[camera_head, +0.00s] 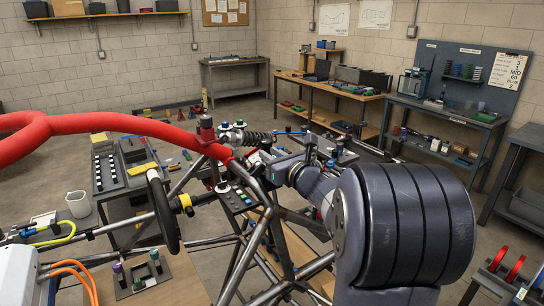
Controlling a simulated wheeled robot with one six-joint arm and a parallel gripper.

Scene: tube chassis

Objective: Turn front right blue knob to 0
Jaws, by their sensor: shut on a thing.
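My gripper (256,158) is at the far end of my arm, near the middle of the picture, among the chassis tubes at the damper. Its jaws are closed on a small part there, which fits the front right blue knob. The jaws and wrist hide that part, so its setting cannot be read. A coil-over damper (258,138) lies just behind and above my gripper.
The tube chassis (255,235) surrounds my gripper closely. A red padded tube (100,122) crosses on the left, above a black steering wheel (162,210). A panel with switches (238,198) sits just below my gripper. Workbenches (330,88) stand at the back.

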